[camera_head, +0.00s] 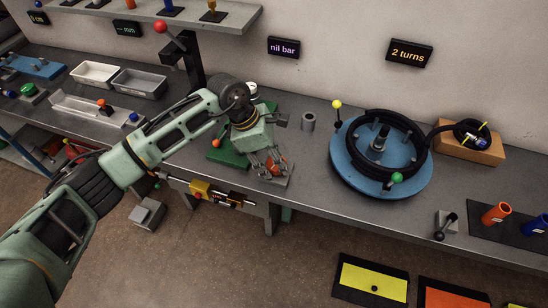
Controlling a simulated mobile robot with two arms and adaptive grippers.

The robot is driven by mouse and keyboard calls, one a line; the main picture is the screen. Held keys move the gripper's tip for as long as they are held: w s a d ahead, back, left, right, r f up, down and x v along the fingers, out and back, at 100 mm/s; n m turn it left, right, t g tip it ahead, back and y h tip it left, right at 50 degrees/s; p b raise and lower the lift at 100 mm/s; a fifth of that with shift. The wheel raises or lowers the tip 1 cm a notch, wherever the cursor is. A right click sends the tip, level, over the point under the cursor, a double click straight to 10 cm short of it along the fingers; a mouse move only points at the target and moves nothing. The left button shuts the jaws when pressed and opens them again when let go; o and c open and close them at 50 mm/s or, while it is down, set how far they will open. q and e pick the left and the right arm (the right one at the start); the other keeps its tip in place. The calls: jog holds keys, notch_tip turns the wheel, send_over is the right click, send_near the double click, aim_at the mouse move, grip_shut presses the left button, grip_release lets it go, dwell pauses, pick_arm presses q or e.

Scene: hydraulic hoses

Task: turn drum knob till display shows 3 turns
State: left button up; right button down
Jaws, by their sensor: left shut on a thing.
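The drum is a blue disc (346,177) on the bench, with a black hose (419,152) coiled on it. A green ball knob (397,178) shows at its front right edge. A yellow ball (337,104) on a thin stalk stands at its back left; I cannot tell which is the drum knob. The wall display (410,53) reads "2 turns". My left gripper (273,170) is left of the drum, apart from it, shut on a small orange-red thing (276,169) over a grey plate. The fingers partly hide this thing. My right gripper is not in view.
A hose end lies on a wooden block (468,150) right of the drum. A grey cylinder (308,122) stands between my left gripper and the drum. Another display (283,47) reads "nil bar". A small lever (446,226) and an orange cup (495,214) stand at right.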

pick_arm(q)
jog(key=shift+w+n+t+b, duration=0.1)
jog(key=shift+n+t+b, duration=0.25)
jog(key=shift+n, duration=0.35)
jog(key=shift+r+n+t+b, duration=0.1)
jog(key=shift+n+t+b, duration=0.25)
jog(key=shift+n, duration=0.55)
jog(key=o, duration=1.1)
jog(key=v, duration=1.1)
jog(key=shift+r, duration=0.4)
